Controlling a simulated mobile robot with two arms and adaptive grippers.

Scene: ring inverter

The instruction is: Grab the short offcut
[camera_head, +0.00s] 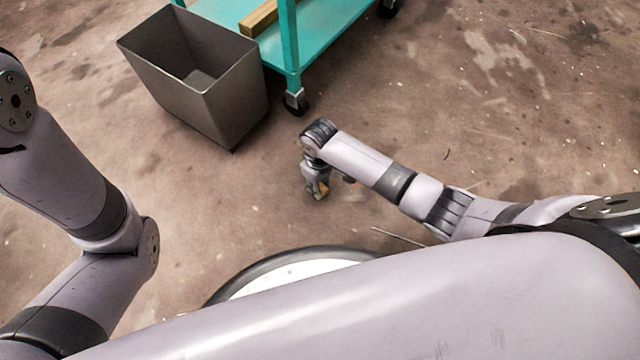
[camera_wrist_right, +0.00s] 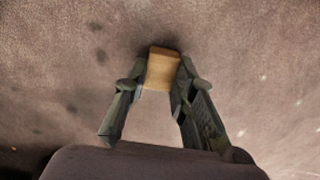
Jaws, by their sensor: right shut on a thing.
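The short offcut (camera_wrist_right: 162,69) is a small tan wooden block, seen in the right wrist view between the fingers of my right gripper (camera_wrist_right: 158,88). The gripper is shut on it, with a finger against each side. In the head view my right gripper (camera_head: 318,192) points down close to the floor, and only a small bit of the offcut (camera_head: 324,188) shows at its fingertips. I cannot tell whether the block touches the floor. My left arm comes in from the left in the head view, but its gripper is out of frame.
An open grey bin (camera_head: 235,108) stands on the floor beyond my right gripper, to its left. Behind it is a teal cart (camera_head: 325,45) on casters with a longer wooden piece (camera_head: 259,19) on its lower shelf. A thin rod (camera_head: 398,237) lies near my base. Floor on the right is mostly clear.

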